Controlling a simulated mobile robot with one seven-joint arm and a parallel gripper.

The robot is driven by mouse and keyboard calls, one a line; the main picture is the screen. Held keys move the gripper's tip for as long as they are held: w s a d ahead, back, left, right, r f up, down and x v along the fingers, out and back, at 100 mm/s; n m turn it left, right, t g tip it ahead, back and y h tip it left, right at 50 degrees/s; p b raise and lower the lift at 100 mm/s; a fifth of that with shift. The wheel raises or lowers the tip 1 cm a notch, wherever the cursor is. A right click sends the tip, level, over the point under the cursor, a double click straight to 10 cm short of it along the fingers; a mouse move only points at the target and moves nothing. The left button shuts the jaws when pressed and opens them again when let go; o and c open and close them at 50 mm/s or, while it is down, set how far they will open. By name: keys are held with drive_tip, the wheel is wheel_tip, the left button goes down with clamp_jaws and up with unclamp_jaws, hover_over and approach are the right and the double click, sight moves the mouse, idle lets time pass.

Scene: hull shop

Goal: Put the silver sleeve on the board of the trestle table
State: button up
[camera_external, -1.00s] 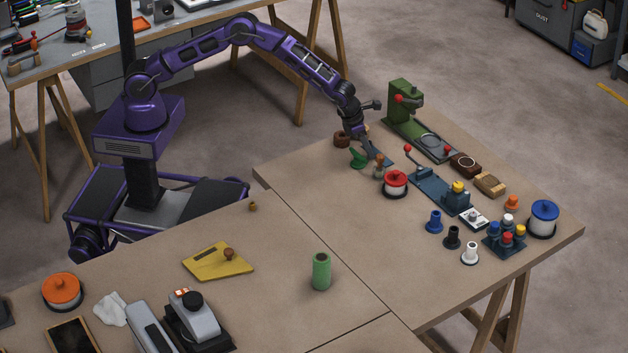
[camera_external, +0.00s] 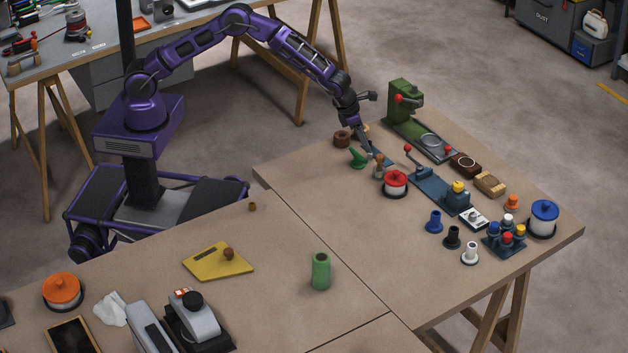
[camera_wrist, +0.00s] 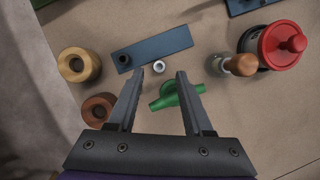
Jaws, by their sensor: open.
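The silver sleeve (camera_wrist: 159,67) is a small ring with a dark bore, seen from above in the wrist view. It lies right by the long edge of a flat blue plate (camera_wrist: 160,48); I cannot tell whether they touch. My gripper (camera_wrist: 160,74) is open and empty above the table, with the sleeve between its fingertips in the picture. In the external view my gripper (camera_external: 368,154) points down over the far left part of the trestle table's board (camera_external: 330,205). The sleeve cannot be made out there.
A green clamp-like part (camera_wrist: 178,95) lies close to the right finger. A brown ring (camera_wrist: 98,108) and a tan ring (camera_wrist: 79,65) are to the left. A wooden-knobbed tool (camera_wrist: 238,65) and a red-topped spool (camera_wrist: 283,44) stand to the right.

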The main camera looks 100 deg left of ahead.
drive_tip(key=v, duration=0.8)
drive_tip(key=shift+p, duration=0.35)
drive_tip(key=shift+r, duration=0.15)
